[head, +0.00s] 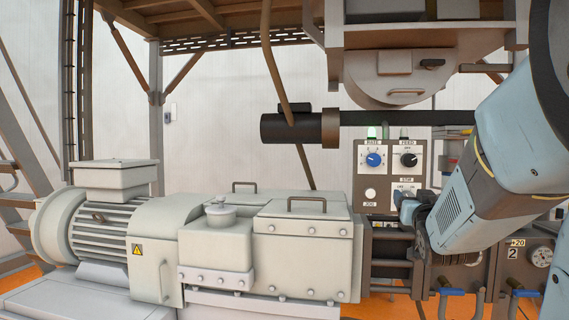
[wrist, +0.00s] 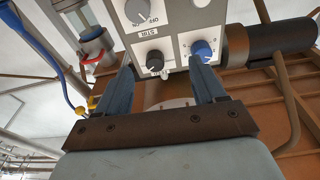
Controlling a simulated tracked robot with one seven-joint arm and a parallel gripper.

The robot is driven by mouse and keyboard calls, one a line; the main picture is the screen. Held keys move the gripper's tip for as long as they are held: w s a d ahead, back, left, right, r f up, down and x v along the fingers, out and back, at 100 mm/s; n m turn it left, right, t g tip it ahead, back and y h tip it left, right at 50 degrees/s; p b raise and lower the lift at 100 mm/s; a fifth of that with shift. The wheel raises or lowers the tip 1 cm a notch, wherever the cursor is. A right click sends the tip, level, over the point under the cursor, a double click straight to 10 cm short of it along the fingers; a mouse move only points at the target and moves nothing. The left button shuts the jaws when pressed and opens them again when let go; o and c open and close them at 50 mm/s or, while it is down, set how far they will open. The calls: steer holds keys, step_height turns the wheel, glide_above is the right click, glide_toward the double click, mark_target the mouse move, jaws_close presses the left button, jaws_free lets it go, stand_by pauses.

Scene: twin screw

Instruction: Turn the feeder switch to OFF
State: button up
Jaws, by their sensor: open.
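The control panel (head: 385,176) is a grey box with light faces. Its upper right black knob (head: 408,160), under what looks like a FEED label, has OFF marked above it. I cannot tell exactly where its pointer stands. A blue knob (head: 374,160) sits left of it. My gripper (head: 404,198) is open, in front of the panel's lower right and covering part of it. The wrist view shows the panel upside down. There, the black knob (wrist: 155,60) appears between the fingers of my gripper (wrist: 166,70), with no visible grip. The blue knob (wrist: 203,49) is close to the right fingertip.
A white button (head: 370,194) is at the panel's lower left. A grey knob (wrist: 138,10) with OFF and ON marks shows in the wrist view. Gauges (head: 541,257) are lower right.

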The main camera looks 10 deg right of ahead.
mark_target(410, 162)
steer(key=w+d+r, duration=0.2)
steer(key=w, duration=0.2)
steer(key=w+d+r+t, duration=0.1)
steer(key=w+d+r, duration=0.1)
steer(key=w+r, duration=0.1)
steer(key=w+d+r+t, duration=0.1)
steer(key=w+d+r, duration=0.1)
steer(key=w, duration=0.3)
steer(key=shift+d+r+h, duration=0.2)
steer(key=shift+r+h, duration=0.2)
steer(key=shift+c, duration=0.3)
